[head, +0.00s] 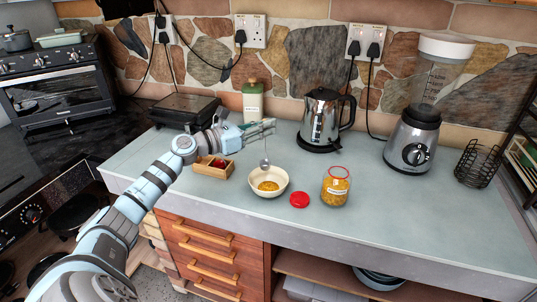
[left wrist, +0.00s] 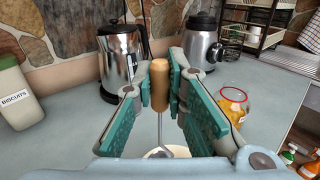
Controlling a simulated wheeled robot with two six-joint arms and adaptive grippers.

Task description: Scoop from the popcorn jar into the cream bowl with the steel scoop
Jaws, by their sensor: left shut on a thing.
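The steel scoop (head: 265,163) hangs upright, its small head just above the cream bowl (head: 256,187). My left gripper (head: 264,129) is shut on the scoop's wooden handle, which shows between the pads in the left wrist view (left wrist: 159,85). The bowl stands on the counter with yellow kernels (head: 268,186) in it. The popcorn jar (head: 335,188) stands open to the right of the bowl, partly filled with kernels; it also shows in the left wrist view (left wrist: 232,105). My right gripper is not in view.
A wooden box (head: 212,172) with red things stands left of the bowl. A biscuits container (head: 252,102), kettle (head: 322,118) and blender (head: 413,135) stand behind, with a wire basket (head: 477,165) at right. The counter (head: 410,215) right of the jar is clear.

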